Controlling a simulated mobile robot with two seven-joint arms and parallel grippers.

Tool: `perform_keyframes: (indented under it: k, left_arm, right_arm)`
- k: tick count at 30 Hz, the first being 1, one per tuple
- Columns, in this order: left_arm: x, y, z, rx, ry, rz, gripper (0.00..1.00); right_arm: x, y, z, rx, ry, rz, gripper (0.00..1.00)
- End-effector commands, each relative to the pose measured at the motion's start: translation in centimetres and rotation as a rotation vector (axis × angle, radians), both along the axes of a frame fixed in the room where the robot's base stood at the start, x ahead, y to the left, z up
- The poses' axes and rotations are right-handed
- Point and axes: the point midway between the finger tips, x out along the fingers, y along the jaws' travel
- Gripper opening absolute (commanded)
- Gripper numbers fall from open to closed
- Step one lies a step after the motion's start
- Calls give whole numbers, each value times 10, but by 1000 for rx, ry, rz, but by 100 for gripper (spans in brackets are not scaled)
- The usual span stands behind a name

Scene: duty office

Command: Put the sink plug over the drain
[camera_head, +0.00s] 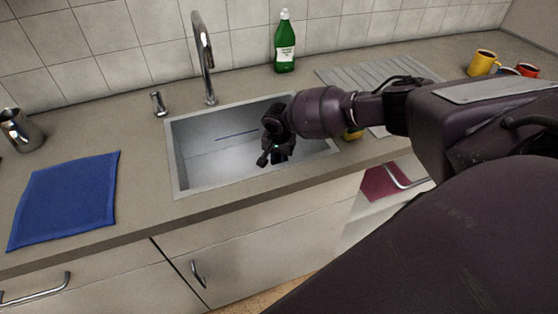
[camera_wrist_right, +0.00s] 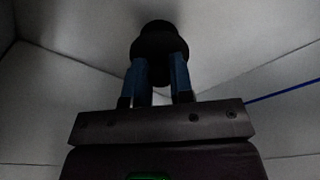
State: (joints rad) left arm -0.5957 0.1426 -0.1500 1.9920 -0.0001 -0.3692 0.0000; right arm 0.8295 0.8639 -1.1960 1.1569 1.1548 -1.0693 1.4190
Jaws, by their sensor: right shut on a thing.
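The sink (camera_head: 182,190) is a light metal basin set in the counter. My right gripper (camera_head: 272,157) reaches down into it near the right side. In the right wrist view, my right gripper (camera_wrist_right: 160,62) is shut on a dark round thing, the sink plug (camera_wrist_right: 157,38), held between the two blue-grey fingers. Its outline is dim, and I cannot tell whether it touches the sink floor. The drain does not show in either view; the plug and gripper may hide it. My left gripper is not in view.
A thin blue line (camera_head: 237,134) shows inside the sink. The tap (camera_head: 206,60) and a small dispenser (camera_head: 159,103) stand behind it. A green bottle (camera_head: 285,45) stands at the back. A blue cloth (camera_head: 66,199) lies left; yellow (camera_head: 481,63) and red (camera_head: 527,70) mugs stand right.

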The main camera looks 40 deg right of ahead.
Motion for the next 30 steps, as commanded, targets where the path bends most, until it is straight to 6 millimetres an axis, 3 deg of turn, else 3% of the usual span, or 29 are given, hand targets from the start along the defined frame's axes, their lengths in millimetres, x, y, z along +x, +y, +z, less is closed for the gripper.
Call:
perform_keyframes:
  k: [1,5,17,18,22,30]
  left_arm:
    - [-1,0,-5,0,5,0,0]
    - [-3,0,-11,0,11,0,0]
    - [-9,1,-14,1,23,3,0]
    - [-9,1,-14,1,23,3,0]
    - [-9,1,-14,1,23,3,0]
    - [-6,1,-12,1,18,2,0]
  right_arm:
    - [-1,1,-11,0,3,1,0]
    - [0,0,-25,-1,2,1,0]
    - [0,0,-28,1,1,1,0]
    - [0,0,-28,1,1,1,25]
    - [0,0,-28,0,0,1,45]
    - [0,0,-27,0,0,1,47]
